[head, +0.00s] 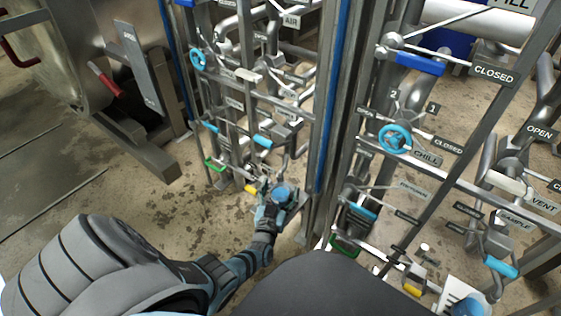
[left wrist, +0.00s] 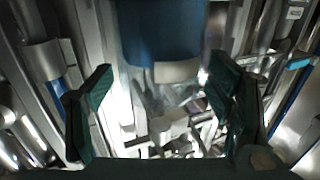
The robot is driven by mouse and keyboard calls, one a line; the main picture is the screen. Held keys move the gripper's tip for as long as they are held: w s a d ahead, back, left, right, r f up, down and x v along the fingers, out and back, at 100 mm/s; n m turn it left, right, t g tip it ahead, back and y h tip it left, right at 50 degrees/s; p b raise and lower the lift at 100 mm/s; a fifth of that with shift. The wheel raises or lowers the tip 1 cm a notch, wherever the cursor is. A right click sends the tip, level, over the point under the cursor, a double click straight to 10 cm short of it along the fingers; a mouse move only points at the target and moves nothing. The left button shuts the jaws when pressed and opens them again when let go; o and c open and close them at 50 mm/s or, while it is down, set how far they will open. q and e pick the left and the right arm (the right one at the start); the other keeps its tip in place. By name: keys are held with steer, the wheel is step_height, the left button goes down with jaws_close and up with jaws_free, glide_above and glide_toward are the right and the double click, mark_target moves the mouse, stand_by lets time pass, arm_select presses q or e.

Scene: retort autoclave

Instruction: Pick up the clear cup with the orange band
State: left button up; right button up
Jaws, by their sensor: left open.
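I cannot make out a clear cup with an orange band in either view. My left gripper (head: 268,190) is low in front of the left pipe rack, partly hidden by my own wrist in the head view. In the left wrist view its two dark green fingers (left wrist: 162,68) stand wide apart. A blue rounded body (left wrist: 165,30) with a pale band at its lower edge shows between and beyond the fingertips; I cannot tell what it is or whether the gripper touches it.
The left pipe rack holds a blue handwheel (head: 198,59) and a green handle (head: 214,164). The right rack has another blue handwheel (head: 395,139) and a CLOSED sign (head: 494,72). A metal vessel (head: 75,60) stands far left. Stained floor (head: 120,205) is clear left of the racks.

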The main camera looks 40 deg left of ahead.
arm_select(q)
steer(key=shift+w, duration=0.15)
steer(key=c, duration=1.4)
steer(key=shift+r, duration=0.15)
steer(key=shift+c, duration=0.2)
